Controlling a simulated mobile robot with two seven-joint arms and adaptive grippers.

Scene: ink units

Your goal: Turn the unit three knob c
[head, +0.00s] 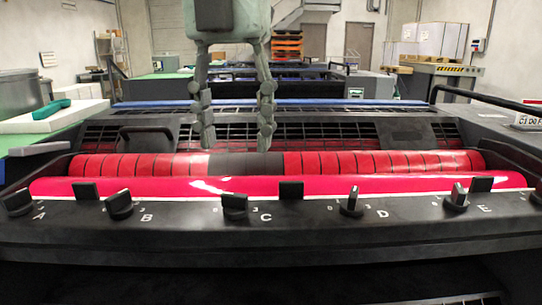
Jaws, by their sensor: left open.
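Knob c (235,207) is a black knob on the dark front panel, just left of the white letter C, with small scale marks on both sides. It looks roughly upright; its exact angle is hard to tell. Similar knobs stand by the letters A (17,202), B (120,205), D (352,202) and E (457,199). My left gripper (238,138) hangs from the top with two grey-green fingers spread wide, pointing down. It is open and empty. My right gripper is not in view.
A segmented red roller (130,166) and a glossy red roller (380,185) lie behind the knobs. Black upright tabs (291,190) stand between some knobs. Black handles (145,137) and a rail at the right stick up. A white block with a green tool (51,109) is at left.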

